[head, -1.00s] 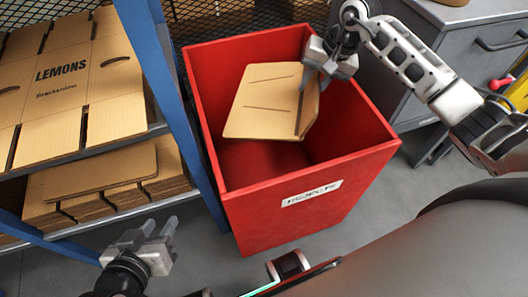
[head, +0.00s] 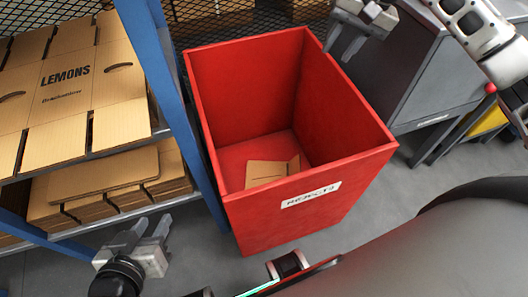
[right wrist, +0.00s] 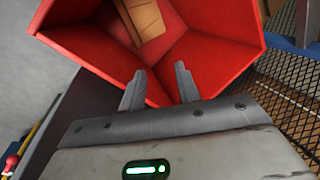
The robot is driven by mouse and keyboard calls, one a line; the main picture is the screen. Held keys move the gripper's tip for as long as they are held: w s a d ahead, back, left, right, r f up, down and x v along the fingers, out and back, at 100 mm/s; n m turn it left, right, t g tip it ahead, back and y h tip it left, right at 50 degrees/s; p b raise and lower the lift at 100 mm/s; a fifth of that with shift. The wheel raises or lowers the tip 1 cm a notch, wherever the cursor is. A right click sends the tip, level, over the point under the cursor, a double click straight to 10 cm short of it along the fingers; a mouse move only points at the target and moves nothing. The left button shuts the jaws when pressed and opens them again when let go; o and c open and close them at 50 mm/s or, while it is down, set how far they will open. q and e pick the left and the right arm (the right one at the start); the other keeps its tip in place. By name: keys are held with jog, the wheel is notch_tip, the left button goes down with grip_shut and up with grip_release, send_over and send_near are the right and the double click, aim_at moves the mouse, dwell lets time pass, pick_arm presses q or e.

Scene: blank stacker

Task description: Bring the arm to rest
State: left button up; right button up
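My right gripper (head: 350,42) is open and empty above the far right rim of the red bin. In the right wrist view its two fingers (right wrist: 158,88) stand apart with nothing between them, and the bin's inside shows beyond. My left gripper (head: 154,232) is at the lower left, near the shelf's front post, with its fingers apart and nothing between them. A folded cardboard blank (head: 270,172) lies at the bottom of the red bin (head: 300,222), partly hidden by the near wall. The blank also shows in the right wrist view (right wrist: 142,18).
A shelf rack with a blue post (head: 172,90) stands left of the bin. It holds a stack of LEMONS blanks (head: 70,95) above and plain blanks (head: 100,185) below. A grey cabinet (head: 425,70) stands right of the bin. Grey floor is clear in front.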

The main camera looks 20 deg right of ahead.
jog(key=v, duration=0.3)
jog(key=shift+f, duration=0.1)
